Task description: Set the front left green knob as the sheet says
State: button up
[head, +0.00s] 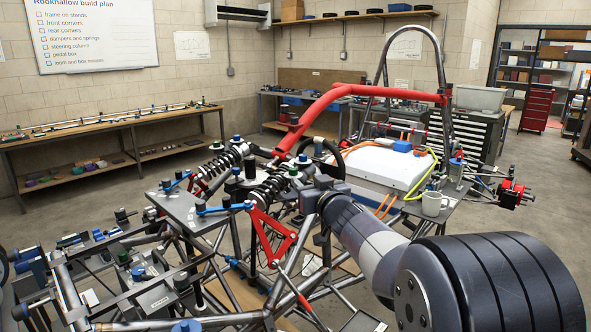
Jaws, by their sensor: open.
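A black coil-over damper (272,186) with a green knob (293,171) on its top end stands just left of my gripper. A second damper (229,155) stands further back to the left, with a green knob (217,145) at its top. My gripper (308,201) is at the end of my grey arm, close to the nearer green knob in the picture. It is open and looks empty; its fingers are small and partly hidden. I cannot tell whether it touches anything. No sheet with readable knob settings shows; the wall sheets (192,47) are too small to read.
Chassis tubes, a red roll bar (335,95) and a red wishbone (268,236) surround my gripper. A white box (385,168) and a mug (434,203) are to the right.

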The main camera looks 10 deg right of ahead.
aim_at(295, 171)
jog(key=w, duration=0.3)
jog(key=w+a+p, duration=0.1)
jog(key=w, duration=0.2)
jog(key=w+a, duration=0.1)
jog(key=w, duration=0.3)
jog(key=shift+p, duration=0.3)
jog(key=c, duration=0.9)
jog(key=shift+f+b, duration=0.1)
jog(key=shift+b, duration=0.2)
grip_shut()
